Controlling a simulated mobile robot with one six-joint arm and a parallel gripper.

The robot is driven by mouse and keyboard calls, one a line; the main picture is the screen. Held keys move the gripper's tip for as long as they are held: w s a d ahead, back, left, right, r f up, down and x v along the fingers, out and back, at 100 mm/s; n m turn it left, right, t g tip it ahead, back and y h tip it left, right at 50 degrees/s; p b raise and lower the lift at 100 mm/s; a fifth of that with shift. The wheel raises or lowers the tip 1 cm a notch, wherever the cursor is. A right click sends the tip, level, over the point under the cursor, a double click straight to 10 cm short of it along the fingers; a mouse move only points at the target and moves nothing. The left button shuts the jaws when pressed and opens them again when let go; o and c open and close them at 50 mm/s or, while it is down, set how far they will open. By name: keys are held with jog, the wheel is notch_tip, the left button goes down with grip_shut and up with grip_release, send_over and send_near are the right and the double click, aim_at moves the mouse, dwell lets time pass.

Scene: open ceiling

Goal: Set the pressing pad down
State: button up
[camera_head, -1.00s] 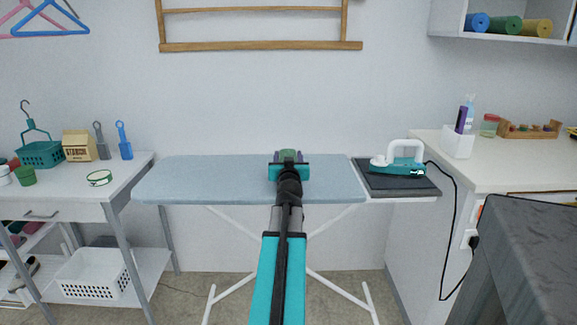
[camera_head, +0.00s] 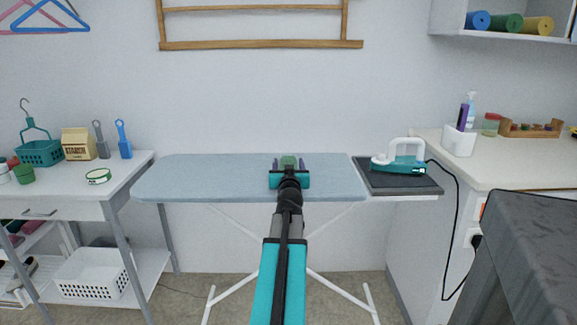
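The pressing pad looks like a small green block (camera_head: 288,161) on the pale blue ironing board (camera_head: 215,178), seen beyond my gripper, which hides its near part. My gripper (camera_head: 288,163) is over the middle of the board, pointing away from me. Its two dark purple fingers stand on either side of the green pad, with a slim strip of board showing between each finger and the pad, so it looks open around it.
A teal and white iron (camera_head: 400,157) stands on a dark rest (camera_head: 390,181) at the board's right end, its black cord hanging down. A white side table (camera_head: 75,190) with a basket and starch box is left. The board's left half is clear.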

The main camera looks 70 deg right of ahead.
jog(key=shift+o, duration=0.9)
jog(key=shift+r, duration=0.15)
jog(key=shift+v, duration=3.05)
jog(key=shift+a+f+b, duration=0.1)
jog(key=shift+f+b, duration=0.1)
jog(key=shift+b, duration=0.85)
jog(key=a+b, duration=0.1)
jog(key=b, duration=0.3)
jog(key=shift+s+a+b, duration=0.1)
jog(key=shift+a+b, duration=0.1)
jog(key=shift+b, duration=0.15)
jog(key=shift+s+a+b, duration=0.2)
jog(key=shift+a+b, duration=0.05)
jog(key=shift+b, duration=0.65)
jog(key=shift+s+a+b, duration=0.2)
jog(key=shift+a+b, duration=0.1)
jog(key=shift+b, duration=0.6)
